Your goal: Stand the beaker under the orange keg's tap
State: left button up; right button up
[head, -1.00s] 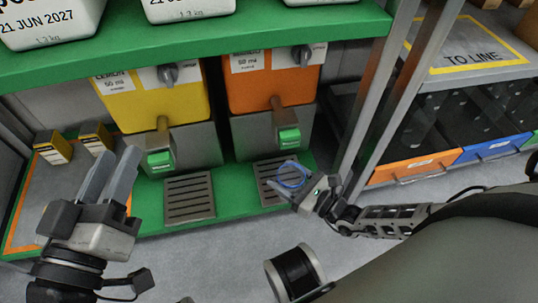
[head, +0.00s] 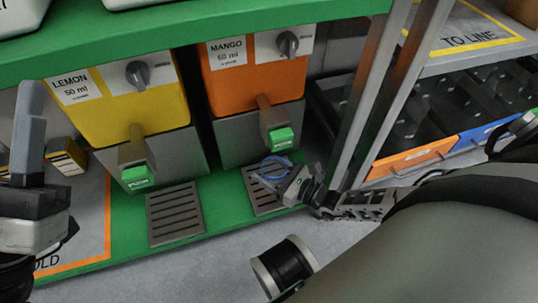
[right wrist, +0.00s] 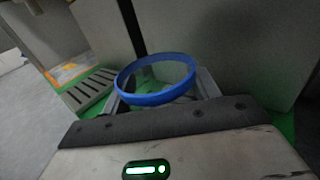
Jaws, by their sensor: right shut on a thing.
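The orange keg (head: 254,80) is labelled MANGO 50 ml. Its tap (head: 274,127) has a green front and hangs over a slotted drip grate (head: 264,200). The clear beaker with a blue rim (head: 274,164) is just below this tap, over the grate. In the right wrist view the blue rim (right wrist: 155,88) shows between my fingers. My right gripper (head: 276,180) is shut on the beaker. Whether its base touches the grate cannot be told. My left gripper (head: 28,150) is at the far left, away from the kegs; its finger gap is not clear.
The yellow LEMON keg (head: 125,100) stands to the left, with its own tap (head: 136,165) and grate (head: 174,214). A metal shelf post (head: 385,95) rises close to the right of the orange keg. Small boxes (head: 66,156) stand at the left. A green shelf (head: 190,35) runs above the kegs.

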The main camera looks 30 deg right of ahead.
jog(key=shift+w+f, duration=0.15)
jog(key=shift+w, duration=0.05)
pick_arm(q)
jog(key=shift+r+m, duration=0.2)
jog(key=shift+m, duration=0.1)
pick_arm(e)
jog(key=o, duration=1.1)
jog(key=shift+f, duration=0.15)
jog(key=shift+c, duration=0.2)
pick_arm(q)
jog(key=f+n+y+p, duration=0.1)
jog(key=n, duration=0.1)
jog(key=w+f+n+y, duration=0.1)
jog(key=n+y, duration=0.1)
jog(key=shift+w+a+f+n+p, duration=0.2)
jog(key=shift+f+n+p, duration=0.1)
jog(key=shift+f+p, duration=0.1)
pick_arm(e)
jog(key=v, duration=1.2)
jog(key=shift+s, duration=0.1)
pick_arm(q)
jog(key=shift+d+r, duration=0.1)
